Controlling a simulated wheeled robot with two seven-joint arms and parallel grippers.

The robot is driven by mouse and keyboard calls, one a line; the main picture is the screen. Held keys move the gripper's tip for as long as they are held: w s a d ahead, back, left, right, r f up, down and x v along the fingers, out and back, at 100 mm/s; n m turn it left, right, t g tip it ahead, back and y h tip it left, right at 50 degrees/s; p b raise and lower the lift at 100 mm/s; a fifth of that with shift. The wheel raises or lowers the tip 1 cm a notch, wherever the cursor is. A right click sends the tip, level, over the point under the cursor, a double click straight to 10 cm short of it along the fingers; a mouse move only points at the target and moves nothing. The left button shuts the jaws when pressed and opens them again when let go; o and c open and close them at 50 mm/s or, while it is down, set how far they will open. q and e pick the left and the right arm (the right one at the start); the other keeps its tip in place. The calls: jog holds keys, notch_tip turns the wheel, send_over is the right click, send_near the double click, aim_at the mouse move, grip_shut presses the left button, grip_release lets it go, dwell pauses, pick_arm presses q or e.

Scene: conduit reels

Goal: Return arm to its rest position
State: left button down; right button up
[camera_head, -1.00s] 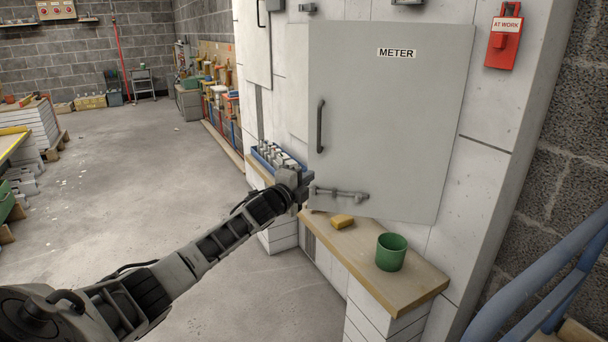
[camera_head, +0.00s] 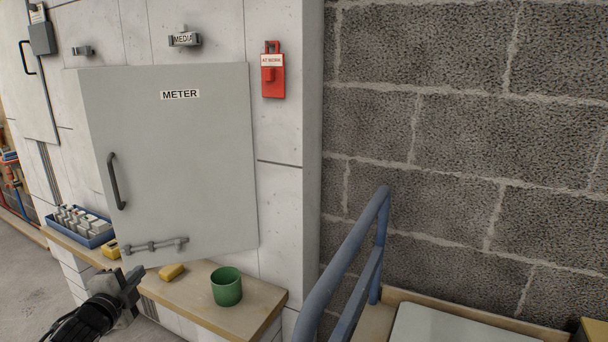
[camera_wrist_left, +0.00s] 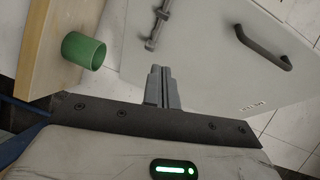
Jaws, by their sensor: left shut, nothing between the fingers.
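My left gripper (camera_head: 132,285) is at the lower left of the head view, in front of the wooden shelf. Its fingers are together and empty, and they show in the left wrist view (camera_wrist_left: 162,88). The grey METER cabinet door (camera_head: 185,140) is behind and above it, with a dark handle (camera_head: 116,182) and a sliding bolt (camera_head: 153,245) low on the door. The bolt (camera_wrist_left: 157,25) and handle (camera_wrist_left: 262,47) also show in the left wrist view. My right gripper is not in view.
A green cup (camera_head: 226,287) and a yellow sponge-like block (camera_head: 171,271) rest on the wooden shelf (camera_head: 255,304). A blue tray (camera_head: 98,238) of grey parts is at the left. A blue rail (camera_head: 345,262) stands at the right. A red AT WORK box (camera_head: 272,78) hangs on the wall.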

pick_arm(q)
jog(key=s+d+f+n+g+h+p, duration=0.1)
jog(key=s+d+f+n+g+h, duration=0.15)
jog(key=s+d+f, duration=0.5)
jog(key=s+d+f+n+g+h+p, duration=0.1)
jog(key=s+d+f+n, duration=0.3)
jog(key=s+d, duration=0.6)
jog(key=s+d+r+n+g, duration=0.2)
jog(key=s+d+n, duration=0.5)
jog(key=s, duration=0.6)
jog(key=d, duration=0.2)
jog(key=shift+s+d+h+p, duration=0.15)
jog(key=shift+d+h+p, duration=0.2)
jog(key=shift+p, duration=0.05)
